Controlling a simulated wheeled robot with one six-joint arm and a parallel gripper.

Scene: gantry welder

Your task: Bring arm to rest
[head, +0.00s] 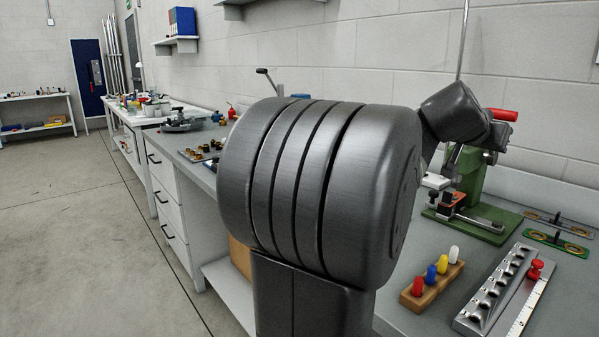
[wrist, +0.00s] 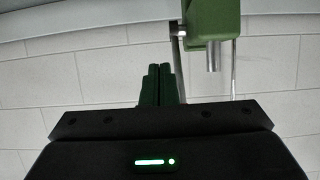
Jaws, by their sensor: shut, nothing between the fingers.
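My gripper (wrist: 160,72) shows in the wrist view with its two dark fingers together and nothing between them. Behind it are a pale block wall and, at the upper right, part of a green bench machine (wrist: 210,22) with a metal rod end. The fingers look apart from the machine, but the distance is hard to tell. In the head view my arm fills the middle and bends up and right toward the green machine (head: 486,180); the gripper itself is not visible there.
A grey workbench (head: 415,315) runs along the wall. On it are a wooden block with coloured pegs (head: 432,287), a metal rail with a ruler (head: 500,290) and green plates (head: 556,242). Open floor (head: 75,230) lies to the left.

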